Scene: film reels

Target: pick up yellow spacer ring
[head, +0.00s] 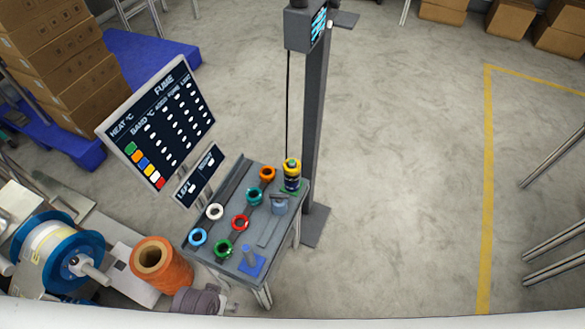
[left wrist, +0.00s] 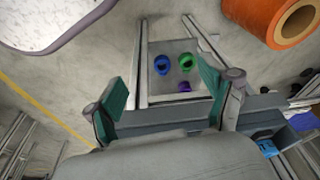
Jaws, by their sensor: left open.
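A yellow ring-like top (head: 291,165) shows on a dark upright piece with yellow bands at the back right of the small grey table (head: 228,258). A green base shows under it; I cannot tell whether the yellow part is a separate spacer ring. No yellow ring shows in the left wrist view. My left gripper (left wrist: 163,92) is open and empty, its two teal fingers apart. Between and beyond them are a blue ring (left wrist: 162,65), a green ring (left wrist: 185,63) and a purple piece (left wrist: 184,86). My right gripper is in neither view.
Orange (head: 267,174), teal (head: 254,196), white (head: 215,211), red (head: 240,223), blue (head: 198,236) and green (head: 223,248) rings sit on the table. A sign board (head: 160,122) stands behind left, a grey post (head: 315,130) behind. An orange spool (head: 160,262) is left.

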